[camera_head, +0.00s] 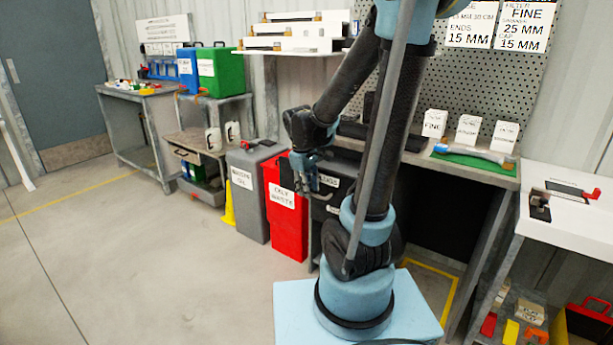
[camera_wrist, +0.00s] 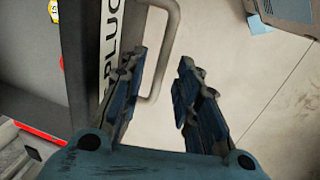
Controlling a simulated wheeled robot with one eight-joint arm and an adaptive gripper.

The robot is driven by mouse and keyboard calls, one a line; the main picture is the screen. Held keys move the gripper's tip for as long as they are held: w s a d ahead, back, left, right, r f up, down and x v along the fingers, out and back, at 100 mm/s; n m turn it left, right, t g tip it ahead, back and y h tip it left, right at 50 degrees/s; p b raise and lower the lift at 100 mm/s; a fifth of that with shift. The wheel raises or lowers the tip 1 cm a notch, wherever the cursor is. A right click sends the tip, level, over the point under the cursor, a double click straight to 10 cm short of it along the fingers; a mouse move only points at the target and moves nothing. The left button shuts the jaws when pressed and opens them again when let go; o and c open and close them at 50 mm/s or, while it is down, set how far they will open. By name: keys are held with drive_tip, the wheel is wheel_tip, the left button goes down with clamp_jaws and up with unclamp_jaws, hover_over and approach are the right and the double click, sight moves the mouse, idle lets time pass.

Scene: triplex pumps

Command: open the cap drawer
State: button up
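A dark drawer unit (camera_head: 345,165) stands under the workbench, partly hidden by my arm. Its upper front has a white label ending in "UGS" (camera_head: 328,181). A lower front also has a label, too small to read. No label reading "cap" can be made out on the drawers. My gripper (camera_head: 312,186) is at the upper front. In the wrist view a dark front carries a label starting "PLUG" (camera_wrist: 111,50) and a pale bar handle (camera_wrist: 172,30). My gripper (camera_wrist: 161,60) is open, with the handle between its fingers in the picture; contact cannot be told.
A red waste bin (camera_head: 285,215) and a grey waste oil bin (camera_head: 250,195) stand left of the drawers. A white table (camera_head: 570,215) is at the right. Open floor (camera_head: 150,270) lies at the left.

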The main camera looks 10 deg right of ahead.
wheel_tip(320, 180, up, 11)
drive_tip(key=s+a, duration=0.1)
drive_tip(key=shift+s+a+r, duration=0.15)
drive_tip(key=shift+s+a, duration=0.15)
idle(0.5)
drive_tip(key=s+d+f+m, duration=0.4)
drive_tip(key=s+f, duration=0.1)
drive_tip(key=s, duration=0.3)
drive_tip(key=s+d+f+m+y, duration=0.1)
drive_tip(key=s+d+f+m, duration=0.3)
drive_tip(key=s, duration=0.5)
wheel_tip(320, 180, down, 2)
drive_tip(key=shift+f+m+t+y, duration=0.1)
drive_tip(key=shift+m+t+y, duration=0.2)
drive_tip(key=shift+m, duration=0.3)
drive_tip(key=shift+d, duration=0.1)
drive_tip(key=shift+w+f, duration=0.15)
drive_tip(key=shift+w, duration=0.3)
drive_tip(key=shift+o, duration=0.2)
